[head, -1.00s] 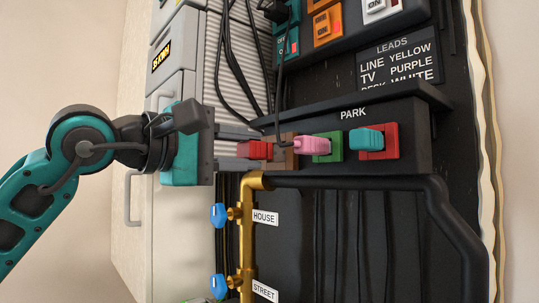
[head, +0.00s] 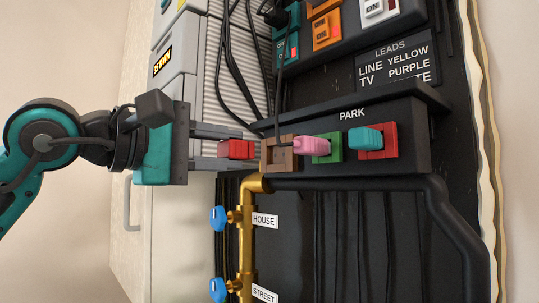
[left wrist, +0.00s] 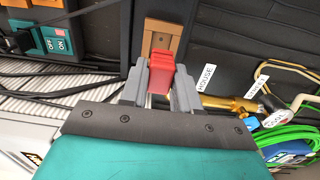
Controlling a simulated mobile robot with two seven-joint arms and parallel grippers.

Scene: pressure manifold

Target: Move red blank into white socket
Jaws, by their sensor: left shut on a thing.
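The red blank (head: 236,149) is between the fingers of my left gripper (head: 246,148), which is shut on it. It is just left of the brown socket (head: 272,157) in the head view, with its tip apart from that socket. In the left wrist view the red blank (left wrist: 160,76) is held between both grey fingers, in front of the brown socket (left wrist: 162,38). I cannot make out a white socket in these frames. My right gripper is not in view.
On the PARK panel, a pink blank (head: 312,146) is at the green socket (head: 329,147) and a teal blank (head: 365,139) at the red socket (head: 386,141). Dark cables (head: 239,75) hang near the fingers. A brass pipe (head: 246,222) with blue valves runs close by.

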